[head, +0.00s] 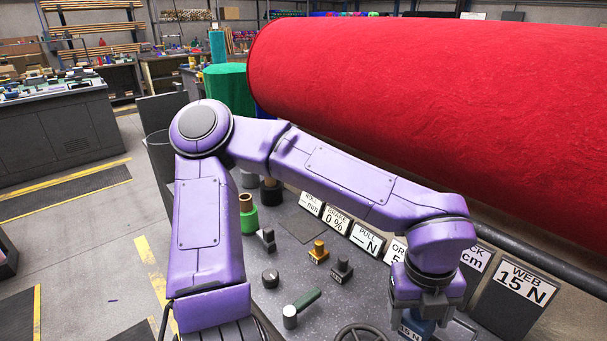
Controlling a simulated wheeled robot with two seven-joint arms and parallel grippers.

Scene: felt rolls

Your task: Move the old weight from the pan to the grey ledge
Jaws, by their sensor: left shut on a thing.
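My left gripper (428,303) points down at the lower right of the head view, over the right part of the grey console. It is shut on a blue block (416,328), whose pale label reads "15 N"; this looks like the weight. The gripper hides the block's top, and the picture's bottom edge cuts off its lower part. I cannot tell whether the block touches a surface beneath it. A grey rimmed piece (462,326), possibly the pan, shows just right of the block. I cannot pick out the grey ledge for sure. My right gripper is out of view.
A large red felt roll (440,100) lies behind.

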